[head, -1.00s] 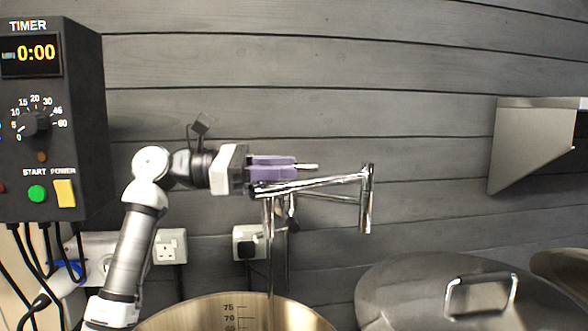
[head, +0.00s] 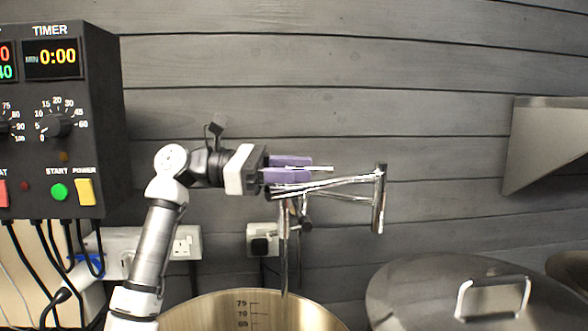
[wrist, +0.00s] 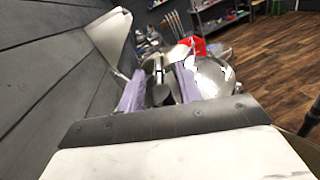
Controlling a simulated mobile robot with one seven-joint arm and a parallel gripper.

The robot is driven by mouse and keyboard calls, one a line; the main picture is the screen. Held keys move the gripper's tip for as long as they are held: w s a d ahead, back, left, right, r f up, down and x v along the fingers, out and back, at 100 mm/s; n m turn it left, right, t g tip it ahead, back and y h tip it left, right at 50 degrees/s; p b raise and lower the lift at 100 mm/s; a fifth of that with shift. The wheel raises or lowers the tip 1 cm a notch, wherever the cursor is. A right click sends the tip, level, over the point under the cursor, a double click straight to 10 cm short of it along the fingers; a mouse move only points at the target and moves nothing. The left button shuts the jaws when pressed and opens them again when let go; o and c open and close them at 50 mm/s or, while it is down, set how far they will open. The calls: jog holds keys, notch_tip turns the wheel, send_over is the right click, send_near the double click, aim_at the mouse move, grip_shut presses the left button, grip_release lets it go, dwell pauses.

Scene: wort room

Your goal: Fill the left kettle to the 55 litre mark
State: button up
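The left kettle (head: 203,311) is an open, brassy pot at the bottom of the head view. Its inside scale shows 75, 70 and 65; lower marks and any water are out of sight. A chrome swing-arm tap (head: 340,184) stands behind it, its spout end (head: 379,215) hanging right of the kettle's visible middle. My gripper (head: 312,168) is at the tap's upper arm, its purple fingers apart. In the wrist view the fingers (wrist: 160,85) stand either side of chrome and dark tap parts; I cannot tell whether they touch.
A lidded steel kettle (head: 420,285) stands at the right. A control box with timer (head: 85,130) reading 0:00 hangs at the left, cables below. Wall sockets (head: 185,245) sit behind my arm. A metal wall bracket (head: 550,150) is at the right.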

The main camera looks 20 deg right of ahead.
jog(key=b+v, duration=0.2)
jog(key=v, duration=0.5)
jog(key=shift+a, duration=0.25)
jog(key=shift+w, duration=0.1)
dwell(1.1)
